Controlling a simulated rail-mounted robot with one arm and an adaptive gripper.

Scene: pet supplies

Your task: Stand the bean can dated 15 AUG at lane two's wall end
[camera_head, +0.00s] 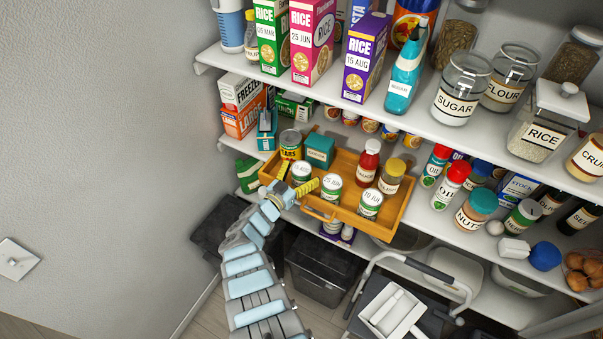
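A wooden tray (402,211) with a front handle sits on the middle shelf. Three similar cans with white and green labels stand in it: a left can (302,172), a middle can (331,188) and a right can (370,204). Their tops carry dates too small to read surely, so I cannot tell which is 15 AUG. My gripper (296,179), with yellow fingertips, reaches over the tray's front left. Its fingers are apart, one on each side of the left can. I cannot tell whether they touch it. No lane marks are clear.
The tray also holds a yellow can (291,145), a teal box (320,151), a red bottle (367,161) and a yellow-lidded jar (392,176). An upper shelf (335,95) with boxes and jars overhangs behind. A step stool (425,270) stands below right.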

